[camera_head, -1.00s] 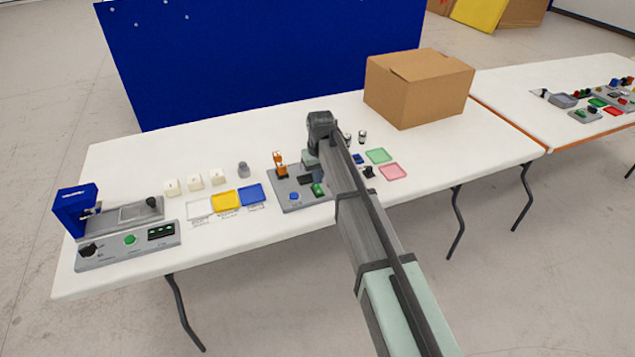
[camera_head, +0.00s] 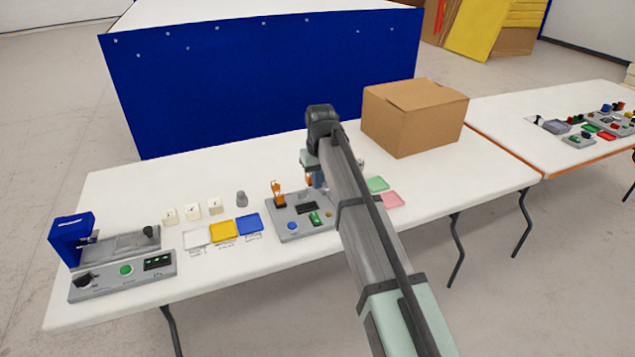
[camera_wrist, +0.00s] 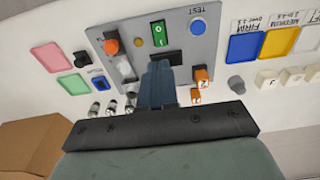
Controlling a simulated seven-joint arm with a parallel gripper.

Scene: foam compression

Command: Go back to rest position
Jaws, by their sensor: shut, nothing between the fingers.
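My gripper (camera_wrist: 157,84) is shut and empty in the wrist view, its dark fingers pressed together above the grey test panel. In the head view my arm reaches across the table, and the gripper (camera_head: 315,180) hangs mostly hidden behind the arm, above the table at the right end of the grey panel (camera_head: 290,234). The panel also shows in the wrist view (camera_wrist: 191,52), with a green switch, a blue button, an orange-red knob and a dark display. The fingers look raised off the panel; the exact gap cannot be told.
A cardboard box (camera_head: 412,118) stands at the back right. A blue-and-grey press (camera_head: 72,240) stands at the left. White cubes (camera_head: 192,210), yellow (camera_head: 222,231) and blue (camera_head: 249,224) trays lie left of the panel. Green (camera_head: 377,184) and pink (camera_head: 392,200) trays lie to its right.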

